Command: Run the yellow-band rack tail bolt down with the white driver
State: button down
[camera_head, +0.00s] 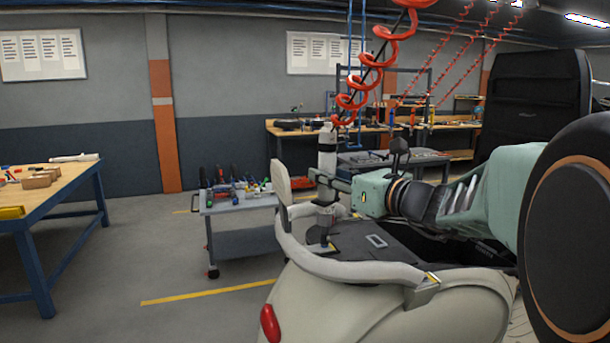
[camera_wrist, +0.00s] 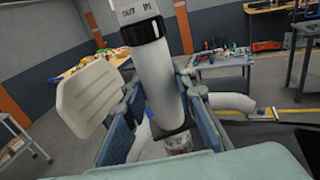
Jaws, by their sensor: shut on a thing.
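My gripper (camera_head: 325,187) is shut on the white driver (camera_head: 327,150), which stands upright with its nose down over the scooter's rear. In the wrist view the white driver (camera_wrist: 163,85) has a black collar and sits between the two blue-grey fingers. The driver's lower end is close to a plate with yellow marking (camera_head: 333,248) at the rack; I cannot tell whether it touches. The pale rack rail (camera_head: 360,272) curves round the tail. Another yellow mark (camera_head: 432,276) shows near the rail's right end. The bolt itself is hidden or too small to see.
A cream backrest pad (camera_head: 282,183) stands close left of the driver, also large in the wrist view (camera_wrist: 88,98). A grey cart with tools (camera_head: 240,205) stands behind. A wooden bench (camera_head: 50,190) is at left. Red coiled hoses (camera_head: 350,100) hang above.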

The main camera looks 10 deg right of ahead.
aim_at(334, 147)
jog(key=shift+f+b, duration=0.6)
jog(key=shift+b, duration=0.15)
dwell(1.2)
jog(key=shift+r, duration=0.1)
jog(key=shift+r, duration=0.15)
jog(key=shift+r+p, duration=0.75)
jog(key=shift+p, duration=0.05)
dwell(1.4)
jog(key=shift+r+p, duration=2.2)
jog(key=shift+r, duration=0.55)
